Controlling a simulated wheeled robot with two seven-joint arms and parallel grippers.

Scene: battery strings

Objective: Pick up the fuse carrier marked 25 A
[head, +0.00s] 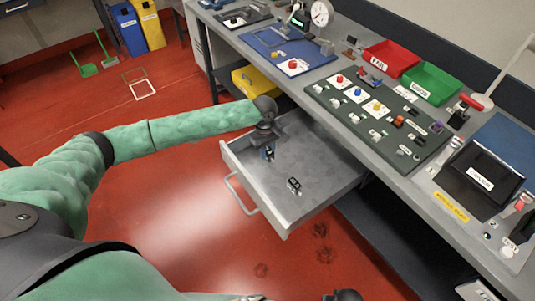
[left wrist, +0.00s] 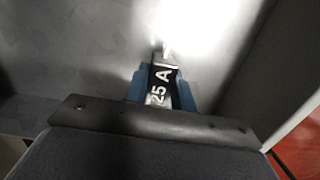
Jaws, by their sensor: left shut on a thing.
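The fuse carrier marked 25 A (left wrist: 160,84) is dark with white lettering and sits between the blue fingers of my left gripper (left wrist: 160,92) in the left wrist view. In the head view my left gripper (head: 268,153) points down into the open grey drawer (head: 250,192) and is shut on this carrier, which is mostly hidden there. I cannot tell whether the carrier touches the drawer floor.
Above the drawer runs a grey bench with a dark green panel (head: 390,148), a red bin (head: 391,58) marked FAIL, a green bin (head: 432,80) and a blue mat (head: 262,38). A yellow case (head: 250,82) stands beyond the drawer. The drawer's walls surround my left gripper.

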